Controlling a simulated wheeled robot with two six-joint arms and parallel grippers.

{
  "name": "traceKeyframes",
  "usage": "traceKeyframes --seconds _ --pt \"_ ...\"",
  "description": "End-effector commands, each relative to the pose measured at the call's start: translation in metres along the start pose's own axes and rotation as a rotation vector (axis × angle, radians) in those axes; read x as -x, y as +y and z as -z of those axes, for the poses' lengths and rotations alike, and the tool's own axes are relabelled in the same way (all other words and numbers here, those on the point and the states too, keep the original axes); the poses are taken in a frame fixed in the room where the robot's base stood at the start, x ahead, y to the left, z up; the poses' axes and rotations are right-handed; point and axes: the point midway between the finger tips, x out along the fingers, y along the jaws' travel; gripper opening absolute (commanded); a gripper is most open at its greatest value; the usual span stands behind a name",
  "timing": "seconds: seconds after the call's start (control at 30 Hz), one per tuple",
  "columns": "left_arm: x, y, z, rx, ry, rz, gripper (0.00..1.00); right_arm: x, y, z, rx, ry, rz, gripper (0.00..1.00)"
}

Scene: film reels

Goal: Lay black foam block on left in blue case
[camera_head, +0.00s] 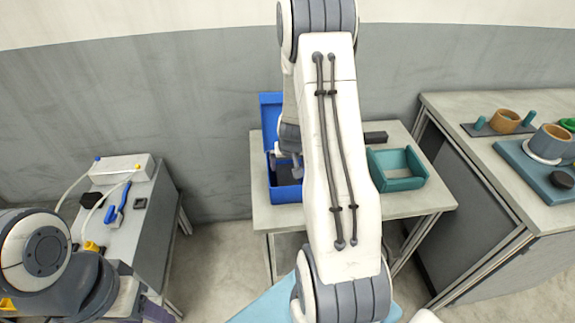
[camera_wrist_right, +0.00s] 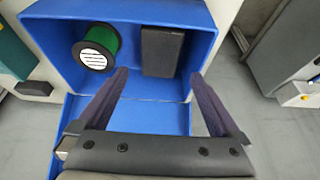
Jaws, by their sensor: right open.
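The blue case (camera_head: 287,194) stands open on the middle table, its lid raised at the back. In the right wrist view I look into the case (camera_wrist_right: 208,20). A black foam block (camera_wrist_right: 162,52) lies inside it, beside a green reel with a white label (camera_wrist_right: 96,47). The wrist picture is turned round from the head view, so the block is on the case's left side as the head sees it. My right gripper (camera_wrist_right: 158,75) is open and empty, its fingertips close to the block with no visible grip. In the head view my right arm hides part of the case.
A dark block (camera_head: 375,138) and a teal open box (camera_head: 399,184) are on the same table, right of my arm. A side table (camera_head: 155,225) at left holds a white box and blue tool. The right counter (camera_head: 470,105) holds orange and teal parts.

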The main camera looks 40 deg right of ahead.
Motion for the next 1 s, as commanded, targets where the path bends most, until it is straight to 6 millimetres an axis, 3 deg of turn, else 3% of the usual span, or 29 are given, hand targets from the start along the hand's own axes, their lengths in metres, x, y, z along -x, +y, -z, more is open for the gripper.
traceKeyframes --seconds 0.1,0.27,0.37,0.47,0.53,0.63,0.73,0.8,0.87,1.0 --pt "0.007 0.001 0.000 0.000 0.000 0.000 0.50 0.012 0.000 0.001 0.001 0.000 0.000 1.00" --pt "0.008 0.001 0.000 0.000 0.000 0.000 0.50 0.014 0.000 -0.001 0.001 -0.001 0.000 1.00" --pt "0.007 0.001 0.000 0.000 0.000 0.000 0.50 0.019 -0.010 -0.001 0.019 -0.004 0.013 1.00" --pt "0.007 0.001 0.000 0.000 0.000 0.000 0.50 0.040 -0.050 -0.007 0.095 -0.019 0.062 1.00" --pt "0.007 0.001 0.000 0.000 0.000 0.000 0.50 0.068 -0.095 -0.021 0.189 -0.044 0.119 1.00" --pt "0.007 0.001 0.000 0.000 0.000 0.000 0.50 0.121 -0.160 -0.063 0.364 -0.100 0.208 1.00" --pt "0.007 0.001 0.000 0.000 0.000 0.000 0.50 0.177 -0.204 -0.120 0.551 -0.166 0.276 1.00" --pt "0.007 0.001 0.000 0.000 0.000 0.000 0.50 0.214 -0.219 -0.164 0.682 -0.210 0.310 1.00" --pt "0.007 0.001 0.000 0.000 0.000 0.000 0.50 0.242 -0.221 -0.198 0.790 -0.243 0.328 1.00" --pt "0.007 0.001 0.000 0.000 0.000 0.000 0.50 0.287 -0.205 -0.260 0.996 -0.302 0.340 1.00"
